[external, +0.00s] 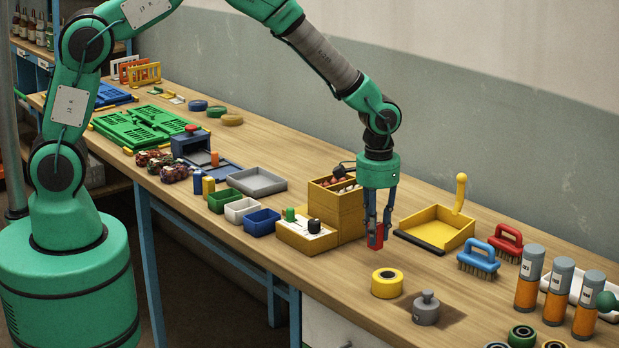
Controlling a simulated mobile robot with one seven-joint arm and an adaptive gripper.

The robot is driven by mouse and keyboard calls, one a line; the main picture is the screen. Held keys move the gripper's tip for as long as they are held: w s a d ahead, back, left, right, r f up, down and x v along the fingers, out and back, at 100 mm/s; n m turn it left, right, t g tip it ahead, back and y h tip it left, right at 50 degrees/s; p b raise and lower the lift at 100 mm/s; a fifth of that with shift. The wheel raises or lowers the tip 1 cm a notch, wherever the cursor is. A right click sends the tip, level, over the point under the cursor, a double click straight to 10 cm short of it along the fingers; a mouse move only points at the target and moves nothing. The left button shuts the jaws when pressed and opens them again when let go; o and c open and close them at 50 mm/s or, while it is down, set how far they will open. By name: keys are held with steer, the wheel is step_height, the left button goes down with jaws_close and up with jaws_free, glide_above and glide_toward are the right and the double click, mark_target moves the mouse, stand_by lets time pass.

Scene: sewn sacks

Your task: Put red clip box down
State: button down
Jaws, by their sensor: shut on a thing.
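The red clip box (375,236) is a small upright red block between the fingertips of my gripper (377,232). My gripper points straight down and is shut on the box. The box is at or just above the wooden table top; I cannot tell whether its bottom touches. It is right of the yellow box with compartments (337,222) and left of the yellow dustpan (437,229). The fingers hide part of the red box.
A yellow tape roll (387,283) and a grey weight (426,308) lie in front. Blue (479,258) and red (506,243) brushes and several orange-grey cylinders (529,277) stand to the right. Small bins (262,222) are at left. Bare table shows around the tape roll.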

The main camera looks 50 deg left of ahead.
mark_target(377, 243)
steer(key=shift+w+d+f, duration=0.1)
steer(key=shift+w+f, duration=0.1)
steer(key=shift+f, duration=1.6)
steer(key=shift+f, duration=0.2)
steer(key=c, duration=1.5)
jaws_free()
steer(key=shift+o, duration=0.2)
steer(key=shift+r, duration=0.15)
step_height(377, 243, up, 12)
steer(key=shift+r, duration=0.1)
